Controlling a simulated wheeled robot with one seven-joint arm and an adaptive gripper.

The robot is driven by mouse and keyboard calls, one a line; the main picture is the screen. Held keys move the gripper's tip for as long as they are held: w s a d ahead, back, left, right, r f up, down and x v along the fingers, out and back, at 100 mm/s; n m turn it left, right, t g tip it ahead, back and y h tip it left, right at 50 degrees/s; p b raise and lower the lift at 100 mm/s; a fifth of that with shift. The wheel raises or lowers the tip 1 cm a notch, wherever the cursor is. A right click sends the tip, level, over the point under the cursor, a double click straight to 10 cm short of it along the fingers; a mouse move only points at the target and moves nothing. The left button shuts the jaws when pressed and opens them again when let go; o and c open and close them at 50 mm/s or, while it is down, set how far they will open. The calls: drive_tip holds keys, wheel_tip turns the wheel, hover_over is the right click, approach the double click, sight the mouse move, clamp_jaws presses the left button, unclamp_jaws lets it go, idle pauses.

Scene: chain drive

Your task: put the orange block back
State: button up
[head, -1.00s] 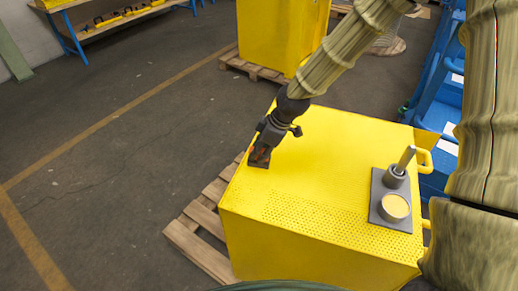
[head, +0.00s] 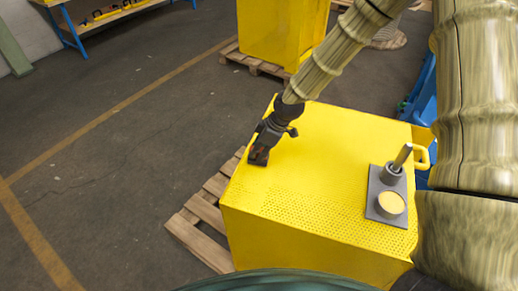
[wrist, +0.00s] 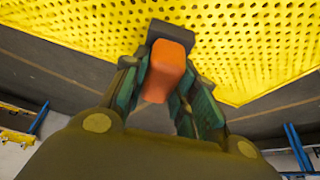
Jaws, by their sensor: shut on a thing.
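The orange block (wrist: 166,70) is between the fingers of my gripper (wrist: 163,95) in the wrist view, with a dark grey piece (wrist: 171,33) at its far end. In the head view my gripper (head: 259,156) points down at the left edge of the yellow box top (head: 325,130), and the fingers hide most of the block. I cannot tell whether the dark piece touches the box top. A grey plate (head: 374,207) on the right of the box top bears a grey holder with a slanted rod (head: 400,160) and a round cup with a pale yellow top (head: 390,205).
The yellow box stands on a wooden pallet (head: 200,222). A yellow handle (head: 422,158) sticks out at its right side. Another yellow box (head: 275,30) stands behind on a pallet. The middle of the box top is clear.

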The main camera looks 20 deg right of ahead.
drive_tip(key=shift+f, duration=0.15)
drive_tip(key=o, duration=1)
drive_tip(key=shift+d+r, duration=0.15)
drive_tip(key=shift+r, duration=0.45)
drive_tip(key=shift+b+v, duration=1.3)
drive_tip(key=shift+v, duration=4.3)
